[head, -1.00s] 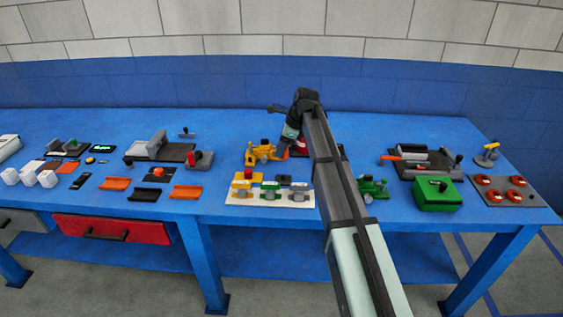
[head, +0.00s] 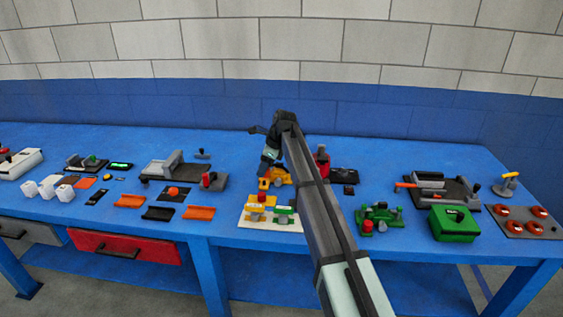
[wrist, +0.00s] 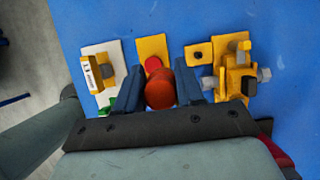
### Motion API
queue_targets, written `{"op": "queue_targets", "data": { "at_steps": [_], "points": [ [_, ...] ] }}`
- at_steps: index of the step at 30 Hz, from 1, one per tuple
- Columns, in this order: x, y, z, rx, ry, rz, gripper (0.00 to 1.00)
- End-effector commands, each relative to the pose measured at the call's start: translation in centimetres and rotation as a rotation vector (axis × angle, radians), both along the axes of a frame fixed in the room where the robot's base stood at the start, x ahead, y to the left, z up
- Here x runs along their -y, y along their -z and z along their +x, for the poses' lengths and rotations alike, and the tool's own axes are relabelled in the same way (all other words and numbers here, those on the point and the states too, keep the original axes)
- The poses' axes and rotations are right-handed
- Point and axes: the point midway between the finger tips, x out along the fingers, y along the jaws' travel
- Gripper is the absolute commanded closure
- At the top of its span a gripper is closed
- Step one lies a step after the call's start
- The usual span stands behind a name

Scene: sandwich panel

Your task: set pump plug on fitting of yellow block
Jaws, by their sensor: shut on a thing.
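The yellow block (head: 279,177) stands on the blue table, partly hidden by my arm in the head view. In the wrist view the yellow block (wrist: 235,80) is right of my gripper, with grey round fittings (wrist: 264,74) on its sides and a yellow peg on top. My gripper (wrist: 160,90) is shut on a red round-ended piece (wrist: 159,92), which looks like the pump plug. The plug is held apart from the block, to its left. In the head view my gripper (head: 268,166) is just left of the block; the plug is not clear there.
A yellow plate (wrist: 145,45) with a red part lies below the plug. A small yellow square (wrist: 198,53) with a dark centre lies between plate and block. A white board (head: 284,228) is in front. Green (head: 379,218) and red units stand to the right.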

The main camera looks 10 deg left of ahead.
Motion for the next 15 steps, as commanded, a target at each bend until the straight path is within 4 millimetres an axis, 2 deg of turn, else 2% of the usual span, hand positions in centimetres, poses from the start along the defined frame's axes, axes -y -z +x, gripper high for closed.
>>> {"op": "queue_targets", "data": {
  "at_steps": [1,6,15],
  "points": [
    [-0.9,0.7,2.1,-0.001,0.027,-0.001,0.96],
    [-1.8,0.7,6.1,0.002,0.16,0.0,0.96],
    [-1.8,0.8,6.6,0.0,0.265,0.0,0.96]
  ]
}}
